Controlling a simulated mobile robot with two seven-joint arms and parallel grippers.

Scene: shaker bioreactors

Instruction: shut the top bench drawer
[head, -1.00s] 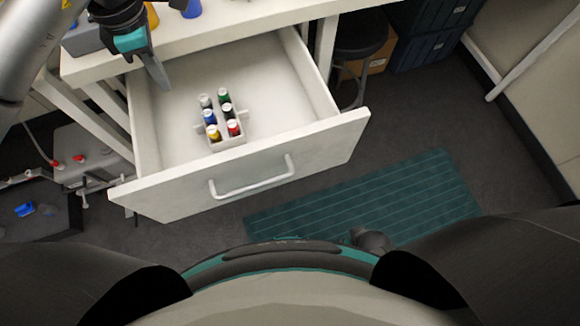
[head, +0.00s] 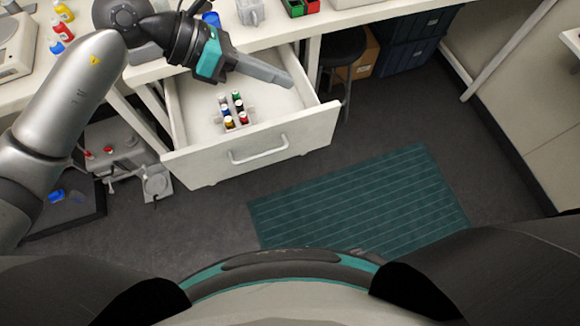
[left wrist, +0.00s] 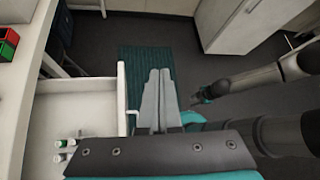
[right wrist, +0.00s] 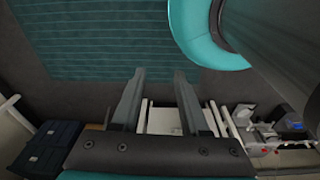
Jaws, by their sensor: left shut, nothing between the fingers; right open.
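The white top bench drawer (head: 184,168) stands pulled out from under the bench, with a bar handle (head: 258,150) on its front. In it stands a small rack of several coloured-cap bottles (head: 235,112). My left gripper (head: 290,82) is shut and empty; in the head view it crosses over the drawer's right part. In the left wrist view its fingers (left wrist: 157,98) lie just beside the drawer front (left wrist: 121,95) and handle (left wrist: 132,120), apparently apart from them. My right gripper (right wrist: 158,90) is open and empty; it is outside the head view. A white drawer-like surface shows beyond its fingers.
The bench top (head: 275,33) carries bottles, a balance (head: 12,50) and red and green containers (head: 298,8). A stool (head: 343,50) and dark bins (head: 408,45) stand right of the drawer.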

